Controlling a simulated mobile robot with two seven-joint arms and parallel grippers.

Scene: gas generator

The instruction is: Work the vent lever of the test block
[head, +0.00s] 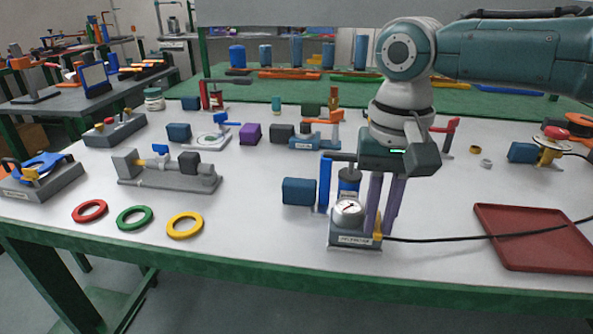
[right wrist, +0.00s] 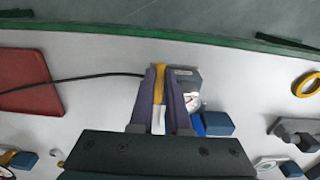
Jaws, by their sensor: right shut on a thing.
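A grey block with a label too small to read (head: 342,238) stands near the front edge of the table. It carries a round gauge (head: 347,208), a tall blue post (head: 325,183) and a yellow part, perhaps the vent lever (head: 378,226). My right gripper (head: 376,235) points down at the block's right side, its purple fingers shut on the yellow part. In the right wrist view the yellow part (right wrist: 159,82) lies between the fingers, beside the grey block (right wrist: 187,77). The fingers hide some of it. My left gripper is not in view.
A black cable (head: 440,240) runs right from the block across a red tray (head: 530,236). A blue box (head: 299,191) is left of the block. Red, green and yellow rings (head: 184,226) lie front left. Other fixtures (head: 170,176) stand behind them.

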